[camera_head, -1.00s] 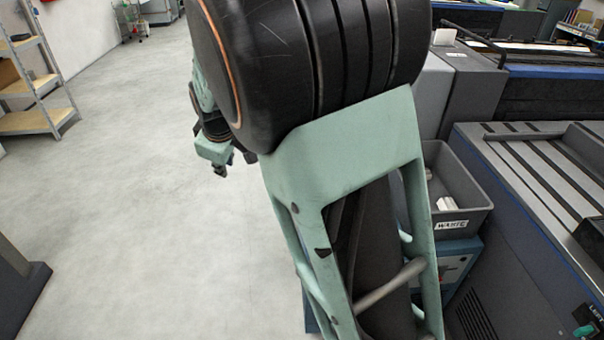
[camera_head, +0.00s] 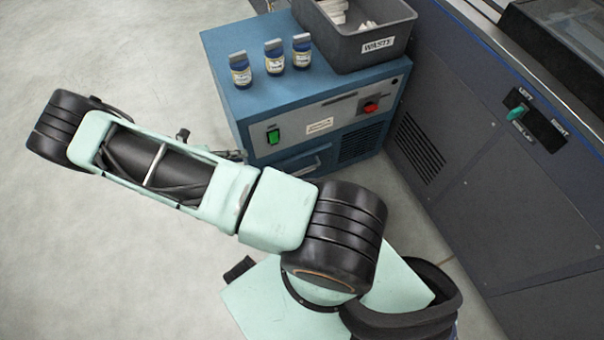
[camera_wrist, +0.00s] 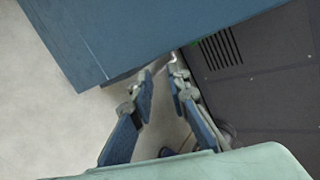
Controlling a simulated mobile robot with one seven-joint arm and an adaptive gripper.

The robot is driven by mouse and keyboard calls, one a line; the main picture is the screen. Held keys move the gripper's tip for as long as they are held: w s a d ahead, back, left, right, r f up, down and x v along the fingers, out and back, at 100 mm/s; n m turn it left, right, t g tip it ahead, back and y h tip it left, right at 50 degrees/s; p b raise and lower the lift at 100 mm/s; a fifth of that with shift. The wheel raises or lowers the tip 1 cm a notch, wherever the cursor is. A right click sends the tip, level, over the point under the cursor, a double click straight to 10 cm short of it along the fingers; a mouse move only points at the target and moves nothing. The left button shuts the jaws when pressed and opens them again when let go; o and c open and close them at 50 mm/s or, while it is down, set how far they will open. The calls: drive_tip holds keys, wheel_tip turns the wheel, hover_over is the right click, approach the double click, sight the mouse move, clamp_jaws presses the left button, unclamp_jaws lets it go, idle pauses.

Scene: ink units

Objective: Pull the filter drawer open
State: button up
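In the head view my gripper is mostly hidden behind my arm; only small dark parts show beside the unit's front left corner. In the wrist view my gripper (camera_wrist: 161,82) has its two blue-padded fingers apart, with nothing between the pads. A small shiny piece, perhaps the drawer handle, shows just beyond the fingertips; contact cannot be told.
Several small bottles (camera_head: 274,57) and the grey waste bin (camera_head: 372,56) stand on the unit. A dark machine panel (camera_head: 480,160) with a green LEFT/RIGHT switch (camera_head: 516,113) stands to the right. Open floor (camera_head: 110,50) lies to the left.

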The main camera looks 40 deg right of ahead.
sight(303, 170)
drive_tip(key=s+d+f+n+t+h+b, duration=0.1)
drive_tip(key=s+d+f+n+h+b, duration=0.1)
drive_tip(key=s+d+f+n, duration=0.3)
drive_tip(key=s+d+f+n+h+b, duration=0.1)
drive_tip(key=f+n, duration=0.2)
drive_tip(key=f, duration=0.3)
drive_tip(key=s+d+f+n+t+h+b, duration=0.1)
drive_tip(key=s+d+f+n+h+b, duration=0.1)
drive_tip(key=s+d+f+n, duration=0.3)
drive_tip(key=shift+m, duration=0.5)
drive_tip(key=w+d+f, duration=0.1)
drive_tip(key=d, duration=0.2)
drive_tip(key=w+d+f, duration=0.1)
drive_tip(key=d, duration=0.2)
drive_tip(key=w+d+f+b, duration=0.1)
drive_tip(key=d, duration=0.2)
drive_tip(key=shift+w, duration=0.1)
clamp_jaws()
